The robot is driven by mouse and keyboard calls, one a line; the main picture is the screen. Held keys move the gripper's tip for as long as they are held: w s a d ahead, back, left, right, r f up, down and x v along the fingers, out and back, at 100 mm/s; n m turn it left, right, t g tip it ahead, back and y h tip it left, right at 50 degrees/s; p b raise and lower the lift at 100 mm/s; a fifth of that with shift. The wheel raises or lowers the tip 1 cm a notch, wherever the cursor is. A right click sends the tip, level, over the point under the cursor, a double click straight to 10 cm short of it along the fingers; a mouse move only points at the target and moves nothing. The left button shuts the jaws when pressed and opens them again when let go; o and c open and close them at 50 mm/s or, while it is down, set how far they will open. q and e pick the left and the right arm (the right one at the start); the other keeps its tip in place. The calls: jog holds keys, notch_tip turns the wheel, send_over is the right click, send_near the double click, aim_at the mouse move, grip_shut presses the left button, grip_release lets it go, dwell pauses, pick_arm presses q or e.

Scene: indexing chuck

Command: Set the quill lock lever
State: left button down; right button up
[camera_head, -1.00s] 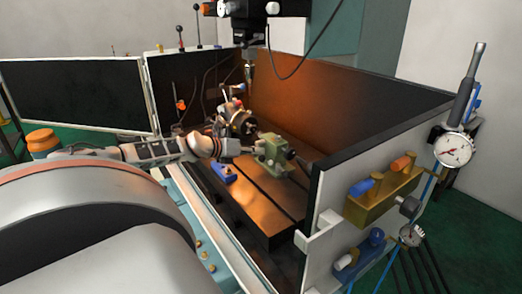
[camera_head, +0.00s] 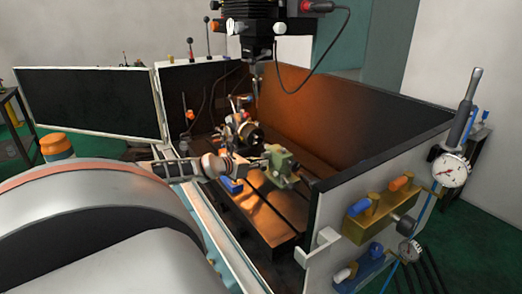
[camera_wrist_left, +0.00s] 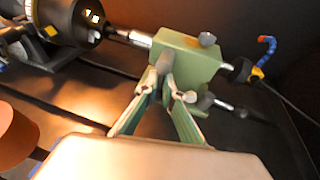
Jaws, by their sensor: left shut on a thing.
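The green tailstock (camera_head: 284,168) stands on the machine table, and it fills the upper middle of the left wrist view (camera_wrist_left: 190,57). A short grey lever (camera_wrist_left: 167,62), which looks like the quill lock lever, sticks out from its near face. My left gripper (camera_wrist_left: 172,84) reaches the tailstock from the left, its two fingers closed in at the lever's base. The fingertips hide part of the lever. In the head view my left gripper (camera_head: 262,163) touches the tailstock's near side, and the lever is too small to make out. My right gripper is not in view.
The round chuck (camera_head: 247,132) stands behind and left of the tailstock; it also shows in the left wrist view (camera_wrist_left: 80,20). A blue block (camera_head: 231,186) lies on the near side of the table. The spindle head (camera_head: 262,18) hangs above. Enclosure walls (camera_head: 350,150) surround the table.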

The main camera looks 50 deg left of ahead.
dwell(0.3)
pick_arm(q)
jog(key=c, duration=2.2)
grip_release()
jog(key=shift+c, duration=0.2)
jog(key=shift+o, duration=0.3)
jog(key=shift+s, duration=0.15)
jog(key=shift+s, duration=0.45)
jog(key=shift+v, duration=5.45)
